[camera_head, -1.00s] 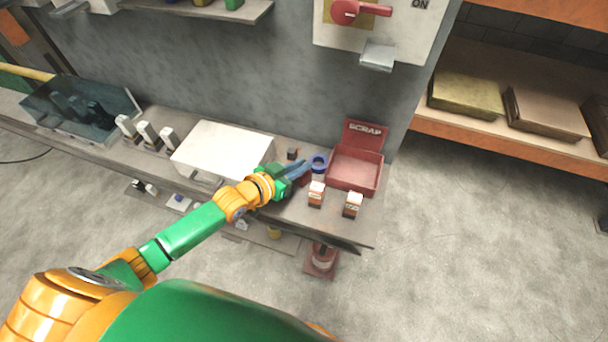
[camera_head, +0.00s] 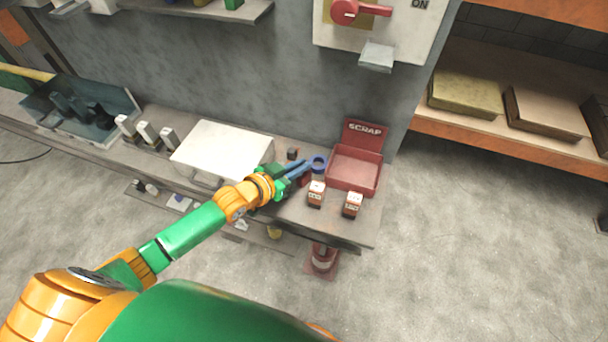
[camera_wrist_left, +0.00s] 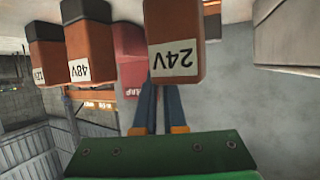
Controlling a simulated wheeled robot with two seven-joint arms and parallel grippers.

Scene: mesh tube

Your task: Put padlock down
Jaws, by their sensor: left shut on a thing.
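My left gripper (camera_head: 303,168) reaches over the right part of the bench in the head view, its blue fingers close together. My right gripper is not in view.
The red SCRAP box (camera_head: 368,190) stands to the right. Two labelled blocks (camera_head: 316,195) (camera_head: 352,205) stand near the front edge. A white box (camera_head: 222,150) is left. The wall switch (camera_head: 348,12) is above.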

